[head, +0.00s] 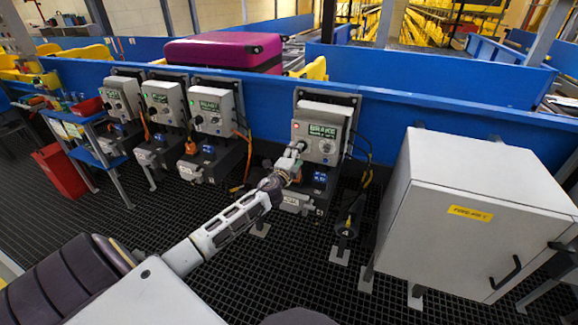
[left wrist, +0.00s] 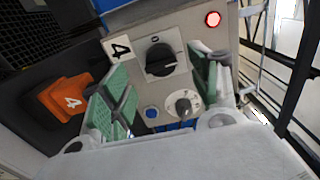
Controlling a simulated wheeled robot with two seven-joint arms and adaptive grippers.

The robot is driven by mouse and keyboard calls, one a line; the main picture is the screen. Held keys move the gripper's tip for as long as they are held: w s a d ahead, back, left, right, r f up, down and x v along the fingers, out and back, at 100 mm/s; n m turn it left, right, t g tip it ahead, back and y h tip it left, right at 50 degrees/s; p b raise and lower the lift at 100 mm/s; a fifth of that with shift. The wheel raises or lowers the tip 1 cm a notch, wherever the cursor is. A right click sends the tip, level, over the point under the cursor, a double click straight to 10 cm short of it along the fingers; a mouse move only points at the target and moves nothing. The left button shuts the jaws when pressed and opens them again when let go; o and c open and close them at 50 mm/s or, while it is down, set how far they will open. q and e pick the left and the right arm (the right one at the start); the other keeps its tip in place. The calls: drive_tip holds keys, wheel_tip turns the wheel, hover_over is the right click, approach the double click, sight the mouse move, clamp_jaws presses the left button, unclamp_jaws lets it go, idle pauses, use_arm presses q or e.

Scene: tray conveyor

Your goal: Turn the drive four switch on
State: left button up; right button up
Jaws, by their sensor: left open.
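The drive four control box (head: 325,118) is a grey box on the blue conveyor side. In the left wrist view its panel (left wrist: 139,77) has a "4" label (left wrist: 119,48), a black rotary switch (left wrist: 160,60), a small dial knob (left wrist: 183,106), a blue button (left wrist: 152,113) and a lit red lamp (left wrist: 213,19). My left gripper (head: 293,158) is in front of this panel. In the left wrist view my left gripper (left wrist: 160,95) is open, its green pads on either side of the switch and apart from it. My right gripper is not in view.
Three similar control boxes (head: 212,108) line the conveyor to the left. A large grey cabinet (head: 470,210) stands close on the right. A magenta suitcase (head: 222,52) lies on the conveyor behind. An orange plug marked 4 (left wrist: 68,100) is beside the panel. Dark grating floor lies in front.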

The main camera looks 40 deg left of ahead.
use_arm(q)
drive_tip(key=v, duration=0.6)
drive_tip(key=shift+s, duration=0.3)
drive_tip(key=shift+d, duration=0.15)
idle(0.6)
